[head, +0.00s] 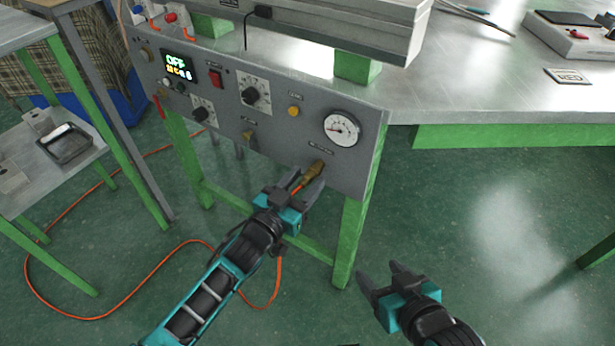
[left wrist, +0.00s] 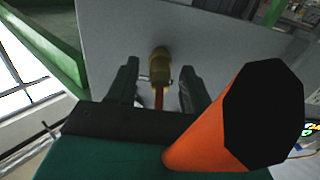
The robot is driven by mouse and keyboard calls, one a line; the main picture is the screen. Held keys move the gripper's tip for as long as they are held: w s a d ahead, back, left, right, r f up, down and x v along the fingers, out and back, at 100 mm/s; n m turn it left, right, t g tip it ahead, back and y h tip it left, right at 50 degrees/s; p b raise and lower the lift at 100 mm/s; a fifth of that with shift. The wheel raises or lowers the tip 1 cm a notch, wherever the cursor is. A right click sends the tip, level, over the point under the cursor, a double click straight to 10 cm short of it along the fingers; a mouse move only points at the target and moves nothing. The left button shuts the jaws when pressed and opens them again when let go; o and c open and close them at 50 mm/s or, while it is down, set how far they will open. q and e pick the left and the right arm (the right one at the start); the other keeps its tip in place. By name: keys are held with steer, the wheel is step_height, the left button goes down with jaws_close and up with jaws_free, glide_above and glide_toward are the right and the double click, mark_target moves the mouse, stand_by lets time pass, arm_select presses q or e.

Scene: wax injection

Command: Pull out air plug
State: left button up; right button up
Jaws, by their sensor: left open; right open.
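The brass air plug (head: 313,172) sits in the lower right of the grey control panel (head: 290,105), with an orange hose (head: 296,186) running from it. In the left wrist view the plug (left wrist: 160,66) is between my open fingers, with a gap on either side. My left gripper (head: 297,186) is open around the plug and hose, just in front of the panel. It also shows in the left wrist view (left wrist: 160,85). My right gripper (head: 378,280) is open and empty, low over the floor to the right.
The orange hose loops across the green floor. A steel table (head: 470,80) stands behind, and a side table with a metal tray (head: 68,146) is at left.

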mark_target(301, 186)
stand_by(0.5)
arm_select(q)
steer(key=shift+c, duration=0.3)
jaws_close()
stand_by(0.5)
steer(key=shift+p+v, duration=0.75)
steer(key=shift+v, duration=0.15)
steer(key=shift+p+v, duration=1.05)
steer(key=shift+v, duration=0.8)
steer(key=shift+s+a, duration=0.1)
steer(key=shift+s, duration=0.15)
